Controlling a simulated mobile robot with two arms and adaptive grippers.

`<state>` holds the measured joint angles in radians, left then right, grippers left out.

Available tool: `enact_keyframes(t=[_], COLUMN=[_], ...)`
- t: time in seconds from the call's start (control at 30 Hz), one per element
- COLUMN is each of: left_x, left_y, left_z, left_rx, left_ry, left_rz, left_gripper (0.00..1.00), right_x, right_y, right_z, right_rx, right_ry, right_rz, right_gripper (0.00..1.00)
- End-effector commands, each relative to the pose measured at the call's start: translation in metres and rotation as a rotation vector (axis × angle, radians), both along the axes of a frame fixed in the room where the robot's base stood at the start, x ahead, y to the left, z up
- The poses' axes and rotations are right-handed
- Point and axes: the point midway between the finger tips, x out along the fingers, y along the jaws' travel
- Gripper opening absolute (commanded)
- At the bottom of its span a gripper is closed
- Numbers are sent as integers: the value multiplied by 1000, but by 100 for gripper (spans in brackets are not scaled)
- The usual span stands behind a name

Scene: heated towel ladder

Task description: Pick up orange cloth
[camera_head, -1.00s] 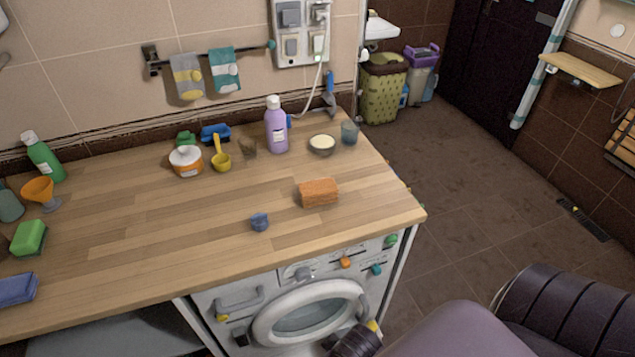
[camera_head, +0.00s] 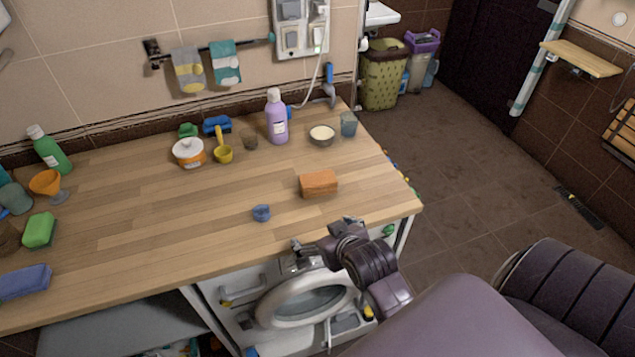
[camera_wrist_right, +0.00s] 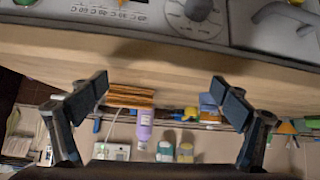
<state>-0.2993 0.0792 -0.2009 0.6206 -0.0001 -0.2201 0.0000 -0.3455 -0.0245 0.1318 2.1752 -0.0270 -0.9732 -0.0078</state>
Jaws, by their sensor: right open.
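The orange cloth (camera_head: 319,184) looks like a thick folded block. It lies on the wooden countertop (camera_head: 130,230), near its right front part. In the right wrist view the orange cloth (camera_wrist_right: 131,95) shows as a striped strip, seen low across the counter and close to one finger. My right gripper (camera_head: 322,236) is at the counter's front edge, in front of the cloth and apart from it. In the wrist view its two fingers (camera_wrist_right: 160,88) are spread, with nothing held between them. My left gripper is not in view.
A small blue item (camera_head: 261,213) lies left of the cloth. Behind stand a purple bottle (camera_head: 277,118), a bowl (camera_head: 321,136), a grey cup (camera_head: 349,124) and a white-orange pot (camera_head: 188,153). A washing machine (camera_head: 250,315) is under the counter. Wood around the cloth is clear.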

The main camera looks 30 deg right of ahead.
Motion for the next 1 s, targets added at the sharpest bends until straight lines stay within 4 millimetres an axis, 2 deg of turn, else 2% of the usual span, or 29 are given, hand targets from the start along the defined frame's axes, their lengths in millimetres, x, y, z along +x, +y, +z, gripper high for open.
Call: enact_keyframes(t=[0.03, 0.1, 0.2, 0.3, 0.5, 0.77, 1.0], left_x=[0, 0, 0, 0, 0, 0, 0], left_y=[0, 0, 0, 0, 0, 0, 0], left_z=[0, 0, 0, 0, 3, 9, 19], left_rx=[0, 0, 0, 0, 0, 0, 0], left_ry=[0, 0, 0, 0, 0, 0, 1], left_rz=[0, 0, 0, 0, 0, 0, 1], left_gripper=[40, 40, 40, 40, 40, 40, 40], right_x=[17, 38, 59, 70, 89, 105, 134], right_y=[-12, -30, -51, -64, -73, -77, -80], right_z=[6, 15, 27, 35, 34, 29, 19], right_rx=[0, -4, -11, -16, -20, -20, -20], right_ry=[-56, -140, -240, -302, -329, -327, -326], right_rz=[-33, -77, -129, -160, -173, -172, -171], right_gripper=[93, 93, 93, 93, 93, 93, 93])
